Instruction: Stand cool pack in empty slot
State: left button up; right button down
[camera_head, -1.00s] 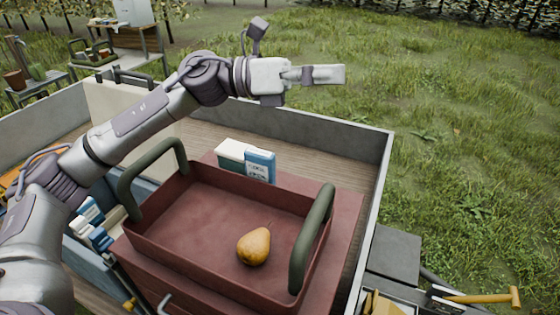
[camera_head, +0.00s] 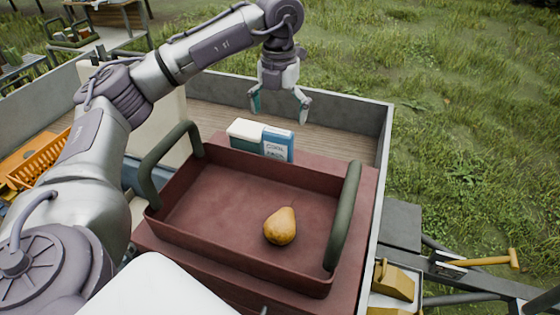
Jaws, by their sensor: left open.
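A blue and white cool pack (camera_head: 277,145) stands upright behind the far wall of the red tray, with lettering on its front. A white-topped, dark green box (camera_head: 245,133) stands directly to its left. My left gripper (camera_head: 279,112) points down, open and empty, above and behind the cool pack. Its two fingers are spread apart. The tray's wall hides the foot of the cool pack. I cannot make out an empty slot. My right gripper is not in view.
The red tray (camera_head: 190,205) has two green handles and holds one yellow pear (camera_head: 280,226). The grey wagon wall (camera_head: 345,112) bounds the bed behind and at right. An orange crate (camera_head: 38,160) is at left. A yellow-handled tool (camera_head: 480,260) lies at right.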

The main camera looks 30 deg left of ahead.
aim_at(277, 130)
pick_arm(q)
jog(key=f+b, duration=0.1)
jog(key=f, duration=0.3)
jog(key=shift+a+f+b, duration=0.15)
jog(key=shift+a+b, duration=0.05)
jog(key=shift+b, duration=0.2)
notch_tip(277, 130, down, 4)
jog(key=b, duration=0.3)
jog(key=shift+d, duration=0.1)
jog(key=shift+f, duration=0.45)
jog(key=shift+w, duration=0.1)
jog(key=shift+c, duration=0.2)
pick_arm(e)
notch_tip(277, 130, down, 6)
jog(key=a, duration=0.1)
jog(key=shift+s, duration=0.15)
pick_arm(q)
jog(key=shift+r, duration=0.1)
jog(key=c, duration=1.3)
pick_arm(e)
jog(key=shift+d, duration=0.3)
